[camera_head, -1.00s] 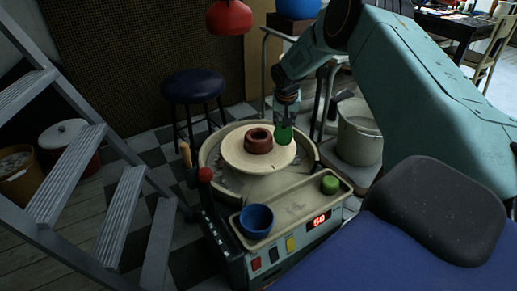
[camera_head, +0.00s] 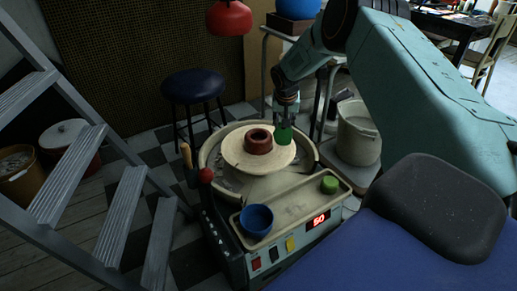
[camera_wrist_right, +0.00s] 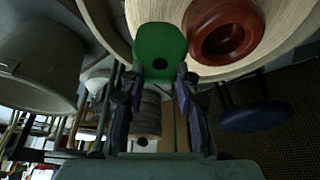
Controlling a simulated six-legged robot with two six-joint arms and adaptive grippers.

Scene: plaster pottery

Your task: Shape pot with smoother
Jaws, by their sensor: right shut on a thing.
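A low red-brown clay pot (camera_head: 258,141) with an open hollow sits on the pale round wheel head (camera_head: 240,158) of the pottery wheel. My right gripper (camera_head: 286,112) comes down from above at the pot's right and is shut on a green smoother (camera_head: 284,134). In the right wrist view the smoother (camera_wrist_right: 160,48) is between the fingers (camera_wrist_right: 160,82), with the pot (camera_wrist_right: 222,30) beside it. A narrow gap shows between smoother and pot in the head view. My left gripper is not in view.
The wheel's front tray (camera_head: 290,208) holds a blue bowl (camera_head: 257,220) and a green round piece (camera_head: 329,185). A blue stool (camera_head: 192,86) stands behind, a grey bucket (camera_head: 358,135) at right, a ladder (camera_head: 80,175) at left.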

